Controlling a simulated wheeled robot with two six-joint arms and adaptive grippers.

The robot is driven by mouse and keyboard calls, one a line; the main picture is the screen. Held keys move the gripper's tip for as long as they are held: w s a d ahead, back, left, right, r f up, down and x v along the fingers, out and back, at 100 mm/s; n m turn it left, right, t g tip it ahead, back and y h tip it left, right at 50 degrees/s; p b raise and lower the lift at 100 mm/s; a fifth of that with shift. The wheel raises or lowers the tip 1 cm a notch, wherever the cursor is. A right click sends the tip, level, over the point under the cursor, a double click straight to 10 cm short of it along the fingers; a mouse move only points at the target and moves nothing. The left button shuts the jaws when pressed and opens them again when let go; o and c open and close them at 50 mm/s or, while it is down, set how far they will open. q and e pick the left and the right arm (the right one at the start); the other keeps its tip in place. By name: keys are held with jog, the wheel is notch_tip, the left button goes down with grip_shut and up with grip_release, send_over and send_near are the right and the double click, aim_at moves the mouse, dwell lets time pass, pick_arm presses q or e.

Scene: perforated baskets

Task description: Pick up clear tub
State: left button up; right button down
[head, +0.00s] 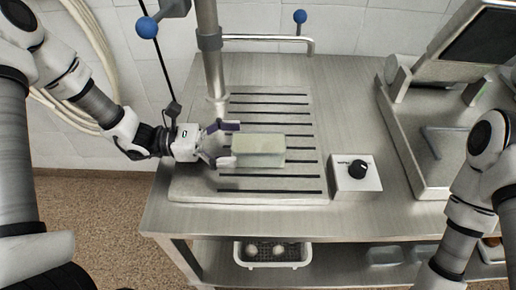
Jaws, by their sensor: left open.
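A pale, greenish clear tub (258,148) sits on the slatted plate on the steel table. My left gripper (226,144) is open at the tub's left end. Its fingers point right, one on the far side and one on the near side. The near fingertip is close to the tub's left end; I cannot tell whether it touches. My right arm shows at the right edge, but its gripper is out of the picture.
The slatted plate (290,198) has a metal post (211,70) at its back left. A white box with a black knob (357,168) stands to the right, before a steel scale-like machine (420,150). A white perforated basket (272,264) is on the lower shelf.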

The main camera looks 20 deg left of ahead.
aim_at(247, 141)
pick_arm(q)
jog(key=x, duration=0.3)
jog(key=shift+w, duration=0.15)
jog(key=shift+a, duration=0.15)
jog(key=c, duration=1.4)
jog(key=shift+c, duration=0.8)
jog(key=shift+r, duration=0.1)
